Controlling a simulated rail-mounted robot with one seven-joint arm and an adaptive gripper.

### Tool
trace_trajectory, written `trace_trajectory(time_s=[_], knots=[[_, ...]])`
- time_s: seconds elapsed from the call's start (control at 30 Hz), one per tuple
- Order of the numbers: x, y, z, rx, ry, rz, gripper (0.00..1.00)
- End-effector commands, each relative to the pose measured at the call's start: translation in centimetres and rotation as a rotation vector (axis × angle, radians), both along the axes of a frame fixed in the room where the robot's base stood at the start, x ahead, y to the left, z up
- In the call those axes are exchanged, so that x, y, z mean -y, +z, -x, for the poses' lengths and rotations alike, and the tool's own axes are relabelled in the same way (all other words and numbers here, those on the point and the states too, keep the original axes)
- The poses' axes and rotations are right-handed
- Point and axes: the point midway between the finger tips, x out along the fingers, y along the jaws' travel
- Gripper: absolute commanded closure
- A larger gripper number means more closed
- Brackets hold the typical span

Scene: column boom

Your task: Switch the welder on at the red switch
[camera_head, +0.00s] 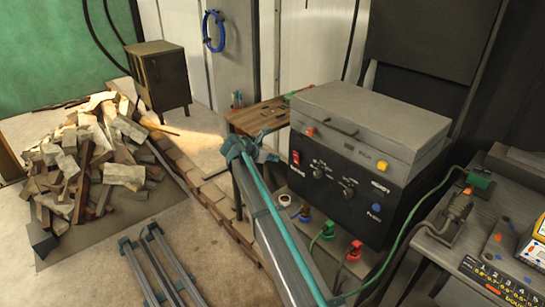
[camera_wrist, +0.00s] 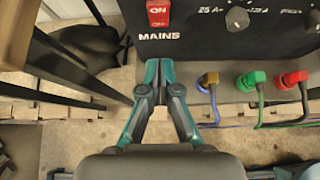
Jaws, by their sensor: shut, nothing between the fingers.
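The welder (camera_head: 345,185) is a grey-topped box with a black front panel. Its red switch (camera_head: 296,158) sits at the upper left of the panel. In the wrist view the red switch (camera_wrist: 158,13) is at the top edge, partly cut off, above the word MAINS; white ON lettering shows on it. I cannot tell which way it is set. My gripper (camera_wrist: 160,68) is shut and empty, its fingertips pointing toward the panel, below the switch in the picture and apart from it. In the head view my gripper (camera_head: 262,155) is left of the panel, partly hidden by my arm.
Brown, green and red cable plugs (camera_wrist: 250,80) stick out along the welder's lower front. A wooden table (camera_head: 258,117) stands behind to the left. A side bench (camera_head: 470,235) with a green cable is at the right. A wood pile (camera_head: 90,165) lies far left.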

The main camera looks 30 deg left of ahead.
Motion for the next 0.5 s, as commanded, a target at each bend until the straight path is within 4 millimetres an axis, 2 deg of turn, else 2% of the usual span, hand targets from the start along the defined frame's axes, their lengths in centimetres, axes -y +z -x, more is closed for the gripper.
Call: trace_trajectory(time_s=[0.33,0.5], knots=[[2.1,-3.8,-5.2,0.000,-0.001,0.000,1.00],[3.0,-3.3,-7.4,0.001,-0.001,-0.002,1.00]])
